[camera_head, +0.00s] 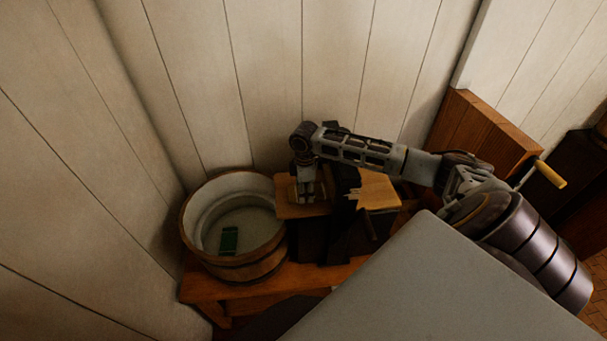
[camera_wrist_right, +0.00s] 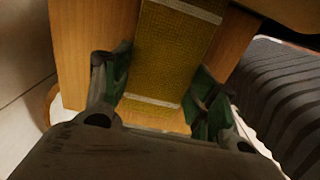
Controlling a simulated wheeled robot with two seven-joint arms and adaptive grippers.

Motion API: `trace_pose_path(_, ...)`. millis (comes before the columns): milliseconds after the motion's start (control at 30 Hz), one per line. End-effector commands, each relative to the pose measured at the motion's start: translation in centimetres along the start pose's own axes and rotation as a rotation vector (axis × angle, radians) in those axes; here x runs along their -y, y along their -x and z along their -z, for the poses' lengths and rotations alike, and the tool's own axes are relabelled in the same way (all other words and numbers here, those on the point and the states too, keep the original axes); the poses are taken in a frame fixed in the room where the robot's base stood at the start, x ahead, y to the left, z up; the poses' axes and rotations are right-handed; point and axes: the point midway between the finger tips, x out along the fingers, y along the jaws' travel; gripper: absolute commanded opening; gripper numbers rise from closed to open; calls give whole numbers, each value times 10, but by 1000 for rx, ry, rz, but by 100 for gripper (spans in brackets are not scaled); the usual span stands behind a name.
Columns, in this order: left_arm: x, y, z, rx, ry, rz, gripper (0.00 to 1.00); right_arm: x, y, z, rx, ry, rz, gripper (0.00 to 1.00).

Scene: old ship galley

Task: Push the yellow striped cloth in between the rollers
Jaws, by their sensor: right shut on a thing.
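The yellow cloth with pale stripes (camera_wrist_right: 172,55) lies along a wooden board (camera_wrist_right: 85,40) in the right wrist view. My right gripper (camera_wrist_right: 160,98) has one finger on each side of the cloth and is shut on it. In the head view my right gripper (camera_head: 306,198) points down onto the left board (camera_head: 287,209) of the wringer, left of its dark frame (camera_head: 341,215). The cloth cannot be made out there, and the rollers are largely hidden by the frame and my arm. My left gripper is not in view.
A round wooden tub (camera_head: 187,225) stands left of the wringer with a green thing (camera_head: 229,240) inside. Both stand on a wooden bench (camera_head: 205,291) against the plank wall. A crank with a yellow handle (camera_head: 550,173) sticks out at the right. A dark ribbed thing (camera_wrist_right: 275,95) is beside the board.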

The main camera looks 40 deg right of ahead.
Motion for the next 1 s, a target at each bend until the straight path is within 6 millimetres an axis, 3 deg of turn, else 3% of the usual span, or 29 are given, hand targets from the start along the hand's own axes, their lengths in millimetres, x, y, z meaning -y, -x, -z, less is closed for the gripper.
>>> trace_pose_path(267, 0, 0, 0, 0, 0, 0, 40, 0, 0, -2, 2, -1, -1, 31)
trace_pose_path(300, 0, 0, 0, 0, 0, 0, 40, 0, 0, -2, 2, -1, -1, 64)
trace_pose_path(467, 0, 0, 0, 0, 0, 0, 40, 0, 0, -2, 1, 0, 0, 84)
trace_pose_path(1000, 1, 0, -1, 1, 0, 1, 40, 0, 0, 4, 0, 0, 0, 84)
